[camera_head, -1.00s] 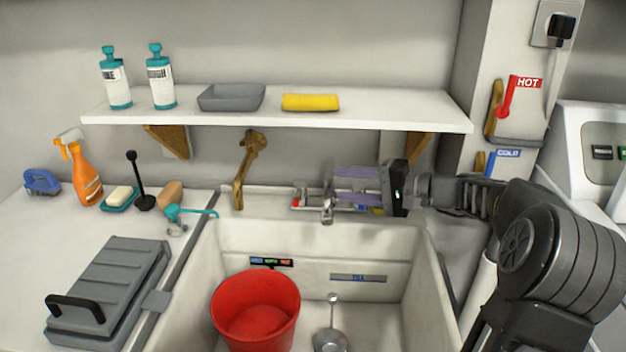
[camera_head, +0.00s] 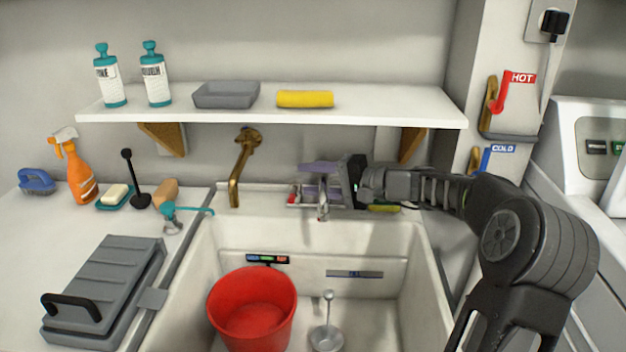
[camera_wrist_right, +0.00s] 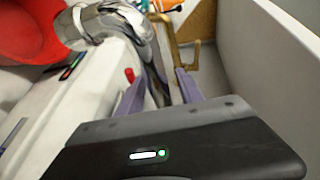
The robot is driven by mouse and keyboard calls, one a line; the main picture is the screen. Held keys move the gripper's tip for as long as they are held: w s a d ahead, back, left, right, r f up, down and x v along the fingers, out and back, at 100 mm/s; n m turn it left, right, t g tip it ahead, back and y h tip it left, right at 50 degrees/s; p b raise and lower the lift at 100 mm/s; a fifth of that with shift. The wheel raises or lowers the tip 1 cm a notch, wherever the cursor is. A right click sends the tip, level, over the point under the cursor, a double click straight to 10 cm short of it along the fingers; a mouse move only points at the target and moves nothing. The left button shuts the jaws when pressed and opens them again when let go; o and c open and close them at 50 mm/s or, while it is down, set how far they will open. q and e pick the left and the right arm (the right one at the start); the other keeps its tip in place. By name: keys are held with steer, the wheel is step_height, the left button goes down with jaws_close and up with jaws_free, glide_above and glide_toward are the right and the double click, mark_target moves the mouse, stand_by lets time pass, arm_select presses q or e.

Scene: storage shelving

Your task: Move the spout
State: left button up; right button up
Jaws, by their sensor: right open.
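The chrome spout (camera_head: 322,209) stands at the back rim of the sink (camera_head: 270,232), its upper part partly hidden by my right gripper (camera_head: 314,179). In the right wrist view the curved chrome spout (camera_wrist_right: 112,22) reaches over the basin, and its body runs down toward the space between the purple fingers. My right gripper (camera_wrist_right: 160,92) is open, its fingers on either side of the lower chrome body; I cannot tell whether they touch it. A brass pipe (camera_head: 243,168) hangs on the wall to the left, apart from the gripper. My left gripper is out of view.
A white shelf (camera_head: 270,113) runs just above the gripper, with a grey tray (camera_head: 226,95) and a yellow roll (camera_head: 305,99) on it. A red bucket (camera_head: 252,310) and a metal strainer (camera_head: 326,337) are in the sink.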

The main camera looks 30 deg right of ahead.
steer(key=shift+c, duration=0.5)
jaws_close()
stand_by(0.9)
